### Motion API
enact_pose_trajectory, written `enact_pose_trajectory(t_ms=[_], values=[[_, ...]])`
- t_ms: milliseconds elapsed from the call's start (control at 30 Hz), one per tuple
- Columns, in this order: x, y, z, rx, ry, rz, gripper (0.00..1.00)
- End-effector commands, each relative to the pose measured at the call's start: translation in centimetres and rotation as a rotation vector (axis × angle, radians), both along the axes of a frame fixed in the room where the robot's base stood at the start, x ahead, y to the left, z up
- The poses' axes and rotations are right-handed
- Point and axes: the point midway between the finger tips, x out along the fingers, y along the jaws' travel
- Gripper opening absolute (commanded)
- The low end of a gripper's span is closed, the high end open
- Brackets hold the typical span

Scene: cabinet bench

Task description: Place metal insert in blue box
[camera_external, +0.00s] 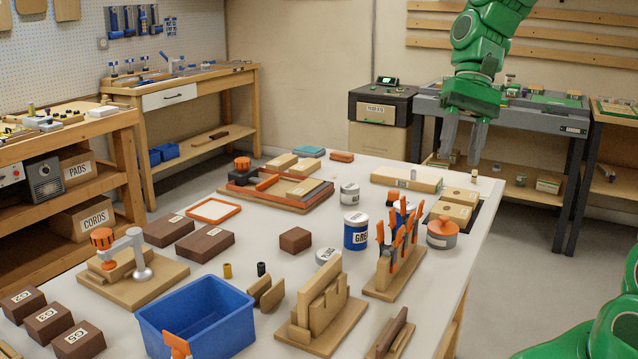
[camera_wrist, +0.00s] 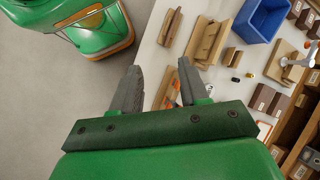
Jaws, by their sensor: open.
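The blue box (camera_external: 197,318) is open-topped and stands at the front of the white table; it also shows at the top of the wrist view (camera_wrist: 263,18). Two small upright cylinders stand behind and right of it: a brass-coloured one (camera_external: 227,271) and a black one (camera_external: 261,269). A small grey metallic cylinder (camera_external: 413,174) stands on a wooden block at the far side. I cannot tell for sure which is the metal insert. My gripper (camera_external: 463,148) is open and empty, raised high near the table's far right corner. Both fingers show in the wrist view (camera_wrist: 160,68).
Between gripper and box stand a wooden rack (camera_external: 392,260) of orange-handled tools, a blue-and-white can (camera_external: 356,231) and an orange-lidded pot (camera_external: 441,233). Wooden holders (camera_external: 322,310) stand right of the box. Brown blocks (camera_external: 205,243) lie at left. Some bare tabletop lies mid-table.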

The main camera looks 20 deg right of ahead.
Motion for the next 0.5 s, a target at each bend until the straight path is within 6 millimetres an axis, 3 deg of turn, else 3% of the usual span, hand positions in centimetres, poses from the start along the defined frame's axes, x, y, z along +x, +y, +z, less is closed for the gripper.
enact_pose_trajectory(t_ms=[500], values=[[-9.6,-8.9,-0.3,-0.165,-0.149,0.124,0.44]])
